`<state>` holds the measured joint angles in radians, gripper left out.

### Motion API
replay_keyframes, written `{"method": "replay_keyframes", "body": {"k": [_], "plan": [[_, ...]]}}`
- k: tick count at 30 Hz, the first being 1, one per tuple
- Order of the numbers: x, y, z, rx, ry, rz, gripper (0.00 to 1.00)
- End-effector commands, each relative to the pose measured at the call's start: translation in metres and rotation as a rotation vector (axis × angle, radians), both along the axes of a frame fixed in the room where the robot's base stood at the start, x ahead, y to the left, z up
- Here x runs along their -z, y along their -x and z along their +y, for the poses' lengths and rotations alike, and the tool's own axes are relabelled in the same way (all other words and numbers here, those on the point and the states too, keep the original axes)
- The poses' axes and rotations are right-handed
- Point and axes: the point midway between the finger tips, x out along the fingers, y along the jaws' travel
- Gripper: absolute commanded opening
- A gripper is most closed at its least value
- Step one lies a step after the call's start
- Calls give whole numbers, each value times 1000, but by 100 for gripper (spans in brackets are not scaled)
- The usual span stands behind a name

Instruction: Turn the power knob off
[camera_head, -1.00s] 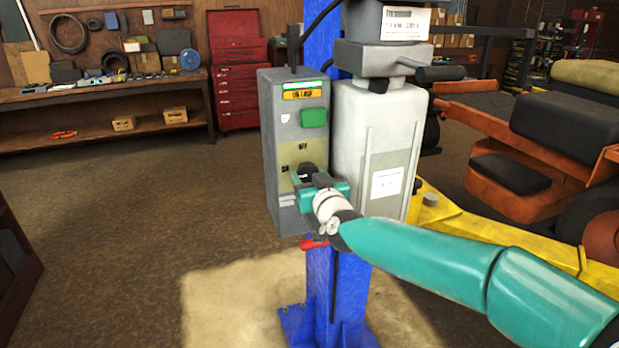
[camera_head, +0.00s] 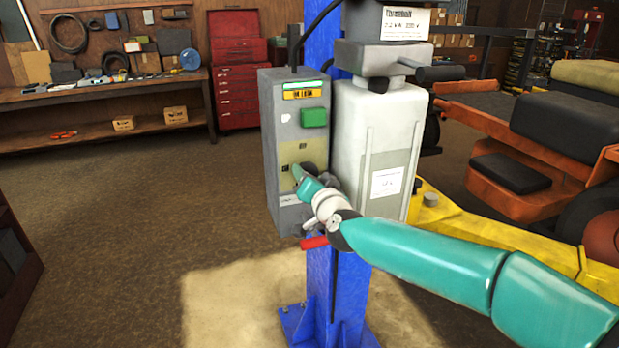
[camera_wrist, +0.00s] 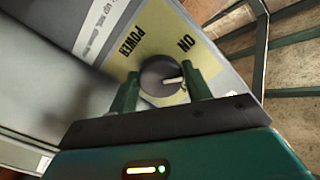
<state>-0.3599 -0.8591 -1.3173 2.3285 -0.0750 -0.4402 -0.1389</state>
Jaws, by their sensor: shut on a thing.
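The power knob (camera_wrist: 163,80) is a round dark knob with a pale pointer line. It sits on a yellow label plate (camera_wrist: 150,40) marked "ON" and "POWER". In the wrist view the pointer line lies roughly sideways, toward the right finger. My gripper (camera_wrist: 162,90) has its two green fingers on either side of the knob, shut on it. In the head view my gripper (camera_head: 303,178) is at the lower front of the grey control box (camera_head: 285,130) and hides most of the knob. Any "OFF" mark is not readable.
A green button (camera_head: 314,117) sits above the yellow plate on the box. A white tank (camera_head: 375,140) stands right beside the box on a blue post (camera_head: 335,275). A red handle (camera_head: 314,242) juts out below my wrist. The floor at left is clear.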

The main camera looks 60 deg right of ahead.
Motion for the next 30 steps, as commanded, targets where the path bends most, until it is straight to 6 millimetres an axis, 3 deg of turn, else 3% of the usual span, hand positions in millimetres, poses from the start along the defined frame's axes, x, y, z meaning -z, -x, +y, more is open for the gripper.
{"method": "replay_keyframes", "body": {"k": [30], "plan": [[-3, 0, -1, 3, -615, -622, 26]]}}
